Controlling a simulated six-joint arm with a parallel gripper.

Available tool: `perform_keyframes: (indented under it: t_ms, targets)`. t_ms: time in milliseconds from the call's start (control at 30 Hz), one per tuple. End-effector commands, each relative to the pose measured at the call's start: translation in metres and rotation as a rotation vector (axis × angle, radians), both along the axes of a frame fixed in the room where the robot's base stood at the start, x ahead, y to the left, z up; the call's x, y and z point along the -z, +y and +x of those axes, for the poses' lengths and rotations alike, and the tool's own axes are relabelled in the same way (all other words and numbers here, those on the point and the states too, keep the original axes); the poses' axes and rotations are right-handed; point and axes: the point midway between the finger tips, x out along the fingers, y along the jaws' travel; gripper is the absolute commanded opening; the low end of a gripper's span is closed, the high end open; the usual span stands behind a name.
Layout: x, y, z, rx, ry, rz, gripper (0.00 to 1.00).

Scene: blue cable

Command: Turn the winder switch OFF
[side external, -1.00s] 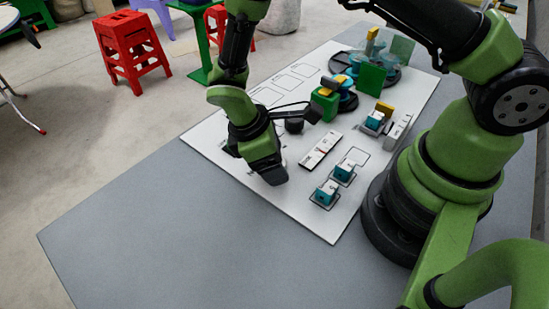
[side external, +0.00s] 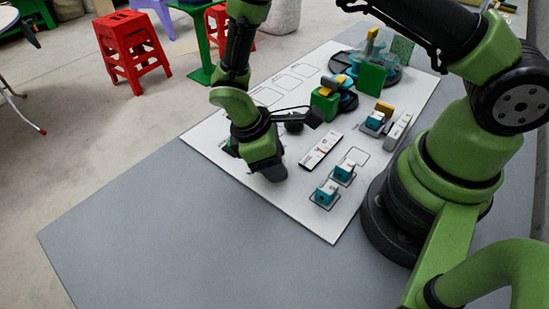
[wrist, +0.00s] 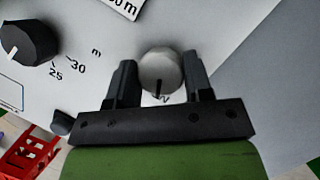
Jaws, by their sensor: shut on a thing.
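A round grey-white knob (wrist: 160,68), which looks like the winder switch, stands on the white board in the wrist view. A dark pointer mark on its face points down toward my gripper body. A dark label is partly visible below it and cannot be read fully. My gripper (wrist: 159,80) has one dark finger on each side of the knob and is shut on it. In the side view my gripper (side external: 272,170) is low over the near left part of the board and hides the knob.
A black dial (wrist: 28,42) marked 25 and 30 m sits left of my gripper in the wrist view. The white board (side external: 315,222) also carries teal-and-white blocks (side external: 327,192) and a green block (side external: 325,104). The grey table (side external: 170,230) is clear in front.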

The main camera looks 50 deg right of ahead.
Motion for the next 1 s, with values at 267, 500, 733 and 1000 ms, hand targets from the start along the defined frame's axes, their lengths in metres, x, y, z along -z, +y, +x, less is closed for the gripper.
perform_keyframes:
  t_ms: [267, 500, 733, 1000]
  targets:
    - [-0.0004, -0.0001, 0.0003, 0.206, 0.0, -0.001, 0.23]
    - [-0.0003, -0.0005, 0.0005, 0.435, 0.0, -0.001, 0.23]
    - [-0.0004, -0.0008, 0.0005, 0.647, 0.0, -0.001, 0.23]
    - [-0.0004, -0.0007, 0.0001, 0.845, 0.001, -0.001, 0.23]
